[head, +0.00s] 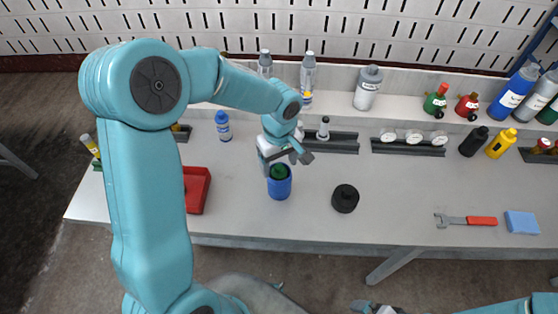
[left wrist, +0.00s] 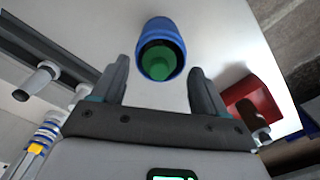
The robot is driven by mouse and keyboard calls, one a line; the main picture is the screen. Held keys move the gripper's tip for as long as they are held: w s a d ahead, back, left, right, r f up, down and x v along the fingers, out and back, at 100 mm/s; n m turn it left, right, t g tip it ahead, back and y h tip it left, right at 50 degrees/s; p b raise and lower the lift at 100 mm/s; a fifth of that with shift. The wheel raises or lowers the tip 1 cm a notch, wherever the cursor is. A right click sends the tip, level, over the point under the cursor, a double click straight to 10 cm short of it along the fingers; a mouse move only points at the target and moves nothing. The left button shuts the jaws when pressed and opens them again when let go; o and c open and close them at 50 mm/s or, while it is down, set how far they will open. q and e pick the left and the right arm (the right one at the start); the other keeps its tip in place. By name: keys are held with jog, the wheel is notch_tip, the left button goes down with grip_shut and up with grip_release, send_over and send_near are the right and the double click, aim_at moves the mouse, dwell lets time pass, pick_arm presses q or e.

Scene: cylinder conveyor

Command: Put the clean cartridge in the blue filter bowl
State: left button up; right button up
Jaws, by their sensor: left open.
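The blue filter bowl (head: 279,189) stands upright on the bench, left of centre. A green cartridge (head: 278,171) sits inside it; its end shows within the dark opening. In the left wrist view the bowl (left wrist: 163,27) lies just beyond the fingertips, with the green cartridge (left wrist: 158,63) in its mouth. My left gripper (head: 286,157) is just above and behind the bowl in the head view. Its fingers (left wrist: 160,75) are spread apart with nothing between them. My right gripper (head: 377,307) shows only partly at the bottom edge; its jaws are unclear.
A black round cap (head: 345,198) lies right of the bowl. A red tray (head: 206,190) stands to the left. A wrench (head: 465,220) and blue cloth (head: 522,222) lie at the right. Bottles and gauges (head: 414,137) line the back. The bench front is mostly clear.

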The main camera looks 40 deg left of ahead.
pick_arm(q)
jog(key=shift+r, duration=0.1)
jog(key=shift+r+p, duration=0.3)
jog(key=shift+p, duration=0.15)
jog(key=shift+r+p, duration=0.6)
jog(key=shift+p, duration=0.1)
notch_tip(320, 180, up, 11)
jog(key=shift+r+b, duration=0.15)
jog(key=shift+b, duration=0.25)
